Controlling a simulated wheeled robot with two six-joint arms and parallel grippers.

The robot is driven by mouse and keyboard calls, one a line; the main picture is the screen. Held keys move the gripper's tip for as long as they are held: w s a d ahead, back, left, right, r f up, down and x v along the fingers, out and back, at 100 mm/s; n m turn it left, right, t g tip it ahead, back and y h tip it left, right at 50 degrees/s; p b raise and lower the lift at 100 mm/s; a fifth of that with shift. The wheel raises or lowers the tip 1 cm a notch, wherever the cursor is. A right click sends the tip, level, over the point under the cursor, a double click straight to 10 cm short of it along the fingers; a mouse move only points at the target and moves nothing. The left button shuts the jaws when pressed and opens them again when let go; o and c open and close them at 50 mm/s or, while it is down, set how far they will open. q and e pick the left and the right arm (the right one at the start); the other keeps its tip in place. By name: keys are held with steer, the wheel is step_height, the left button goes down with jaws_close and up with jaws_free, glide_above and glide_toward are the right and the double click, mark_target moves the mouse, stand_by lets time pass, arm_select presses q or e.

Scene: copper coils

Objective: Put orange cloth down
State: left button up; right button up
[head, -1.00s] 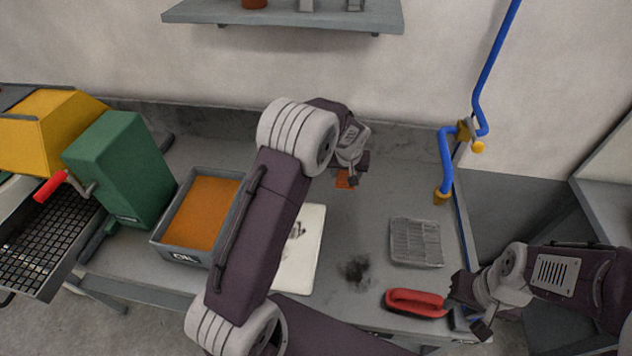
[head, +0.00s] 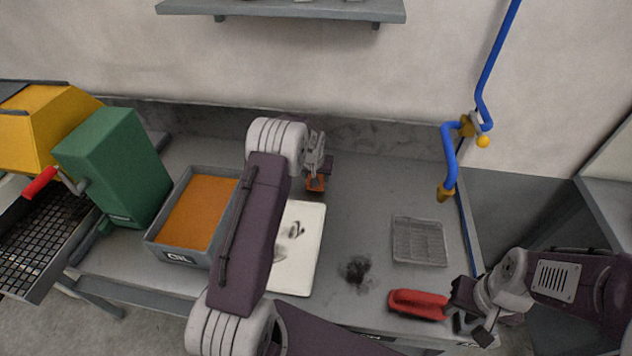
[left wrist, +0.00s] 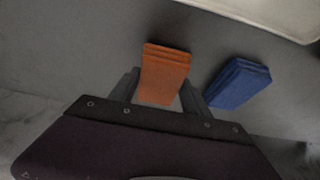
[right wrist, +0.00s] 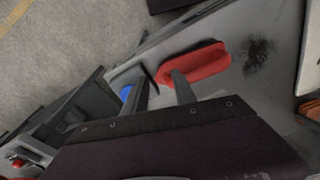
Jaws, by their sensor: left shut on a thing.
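The orange cloth, a small folded block, shows in the head view (head: 316,183) and in the left wrist view (left wrist: 163,75). My left gripper (head: 318,172) is shut on it near the back of the bench. I cannot tell whether the cloth touches the bench top. A folded blue cloth (left wrist: 238,82) lies just right of it in the left wrist view; the head view does not show it clearly. My right gripper (right wrist: 160,80) is open at the bench's front right, its fingertips close to the end of a red handled object (right wrist: 200,63).
An oil tray (head: 166,254) with orange liquid stands left of my left arm. A white stained board (head: 308,250) lies in front of the cloth. A grey grate (head: 419,241) and a blue pipe (head: 448,160) are at right. Bench between board and grate is clear except a dark stain.

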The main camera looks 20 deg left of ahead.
arm_select(q)
steer(key=shift+f, duration=0.7)
steer(key=o, duration=1.3)
steer(key=shift+s, duration=0.15)
